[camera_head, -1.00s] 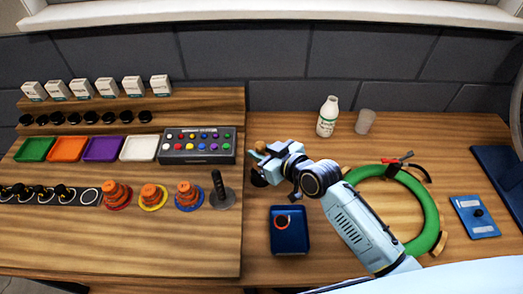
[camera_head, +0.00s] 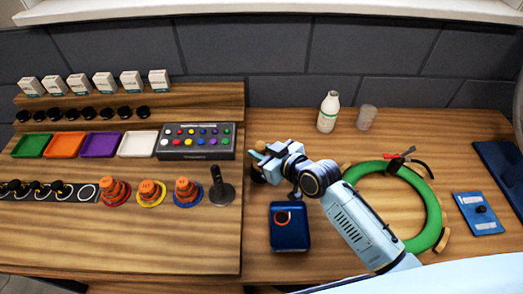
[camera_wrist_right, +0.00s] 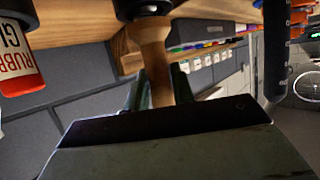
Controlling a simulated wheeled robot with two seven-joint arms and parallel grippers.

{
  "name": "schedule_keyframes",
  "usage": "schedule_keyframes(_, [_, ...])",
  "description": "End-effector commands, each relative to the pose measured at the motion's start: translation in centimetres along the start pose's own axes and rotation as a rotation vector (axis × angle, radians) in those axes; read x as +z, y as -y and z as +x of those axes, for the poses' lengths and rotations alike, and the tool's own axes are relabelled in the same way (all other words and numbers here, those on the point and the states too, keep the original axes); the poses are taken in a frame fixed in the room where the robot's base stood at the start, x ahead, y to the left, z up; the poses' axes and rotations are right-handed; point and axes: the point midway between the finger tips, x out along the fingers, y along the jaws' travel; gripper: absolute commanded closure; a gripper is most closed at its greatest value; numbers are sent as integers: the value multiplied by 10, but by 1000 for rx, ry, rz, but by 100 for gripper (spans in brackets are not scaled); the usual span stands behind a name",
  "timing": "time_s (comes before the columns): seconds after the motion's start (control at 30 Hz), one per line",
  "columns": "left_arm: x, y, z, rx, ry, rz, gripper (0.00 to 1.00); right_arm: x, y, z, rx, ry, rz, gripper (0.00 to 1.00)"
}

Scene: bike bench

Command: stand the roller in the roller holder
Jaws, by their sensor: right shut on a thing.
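My right gripper (camera_head: 262,164) reaches over the bench from the lower right. It is shut on the roller's wooden handle (camera_wrist_right: 152,62), which also shows as a small tan end in the head view (camera_head: 260,147). The roller's dark head (camera_wrist_right: 145,8) is at the top edge of the right wrist view, partly cut off. A blue box with an orange ring on top (camera_head: 289,228) lies just below the gripper in the head view. A black upright post on a round base (camera_head: 220,187) stands left of the gripper. I cannot tell which one is the roller holder. My left gripper is not in view.
A white bottle (camera_head: 328,112) and a grey cup (camera_head: 366,118) stand at the back. A green tyre ring (camera_head: 433,205) lies right of my arm. Orange stacked pieces (camera_head: 187,190), trays and a button box (camera_head: 197,142) fill the left board. A red-and-white glue container (camera_wrist_right: 17,62) shows in the wrist view.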

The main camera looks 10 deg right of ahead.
Motion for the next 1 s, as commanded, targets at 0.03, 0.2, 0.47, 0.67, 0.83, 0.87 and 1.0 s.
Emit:
schedule_keyframes(0.03, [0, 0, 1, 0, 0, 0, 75, 1, 0, 1, 0, -1, 0, 100])
schedule_keyframes(0.2, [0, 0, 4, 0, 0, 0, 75, 4, 0, 2, 0, -1, 0, 100])
schedule_keyframes(0.47, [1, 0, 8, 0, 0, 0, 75, 9, 0, 4, 0, -1, -1, 100])
schedule_keyframes(0.67, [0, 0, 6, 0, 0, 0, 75, 8, 0, 4, 0, -1, 0, 50])
schedule_keyframes(0.83, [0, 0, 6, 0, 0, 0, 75, 8, 0, 4, 0, 0, 0, 50])
schedule_keyframes(0.87, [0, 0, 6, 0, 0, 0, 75, 9, 0, 4, 0, 1, 0, 50])
schedule_keyframes(1.0, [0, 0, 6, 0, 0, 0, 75, 9, 0, 0, 0, 2, 0, 50])
